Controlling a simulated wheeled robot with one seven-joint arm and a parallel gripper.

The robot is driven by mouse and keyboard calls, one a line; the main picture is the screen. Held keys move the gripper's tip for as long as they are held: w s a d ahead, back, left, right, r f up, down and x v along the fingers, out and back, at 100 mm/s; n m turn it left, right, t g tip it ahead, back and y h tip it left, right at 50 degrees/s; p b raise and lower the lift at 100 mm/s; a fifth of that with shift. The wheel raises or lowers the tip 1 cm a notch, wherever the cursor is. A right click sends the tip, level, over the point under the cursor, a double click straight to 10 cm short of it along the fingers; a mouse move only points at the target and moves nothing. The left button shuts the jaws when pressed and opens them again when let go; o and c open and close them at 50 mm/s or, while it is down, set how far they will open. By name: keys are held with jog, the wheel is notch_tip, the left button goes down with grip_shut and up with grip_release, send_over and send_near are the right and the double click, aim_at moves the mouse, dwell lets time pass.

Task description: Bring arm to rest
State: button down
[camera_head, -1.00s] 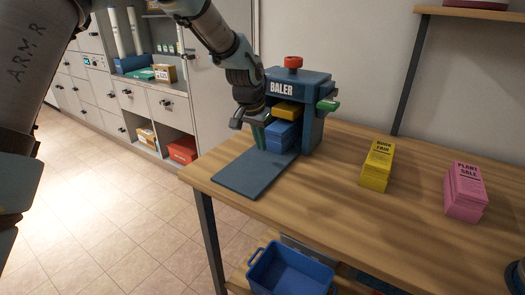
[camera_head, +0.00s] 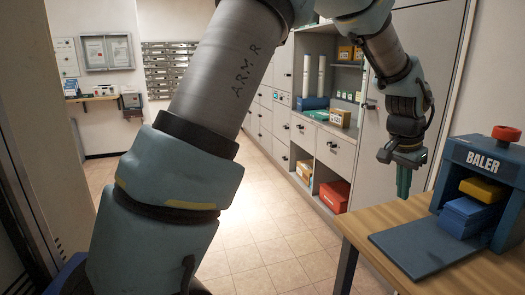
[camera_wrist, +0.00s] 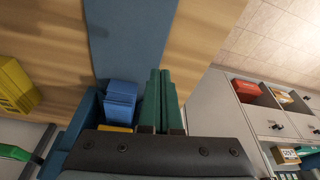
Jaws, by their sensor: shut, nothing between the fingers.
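My gripper (camera_head: 403,180) hangs at the end of my bent arm, fingers pointing down, to the left of the blue baler (camera_head: 493,160) and near the table's left edge. Its green fingers are together with nothing between them. In the wrist view the shut green fingers (camera_wrist: 159,100) show beside the baler's blue stack (camera_wrist: 121,100), apart from it as far as I can tell. My arm crosses the middle of the head view and hides part of the room.
The wooden table (camera_head: 375,222) bears the baler and its flat blue plate (camera_head: 420,247). Grey cabinets with open shelves hold a red box (camera_head: 335,195) and cardboard boxes. A wall shelf (camera_head: 92,98) is at the far left. The tiled floor (camera_head: 262,250) is clear.

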jog(key=w+a+f+n+y, duration=0.1)
jog(key=w+a+n, duration=0.2)
jog(key=a, duration=0.9)
jog(key=w+a+f+n+y, duration=0.1)
jog(key=w+a+n, duration=0.2)
jog(key=a, duration=1)
jog(key=s+a+f+n, duration=0.1)
jog(key=s+a+n, duration=0.2)
jog(key=a, duration=0.6)
jog(key=s+a+f+n, duration=0.1)
jog(key=s+a+n, duration=0.2)
jog(key=a, duration=0.7)
jog(key=shift+s+y, duration=0.3)
jog(key=shift+s, duration=0.45)
jog(key=c, duration=1.6)
grip_release()
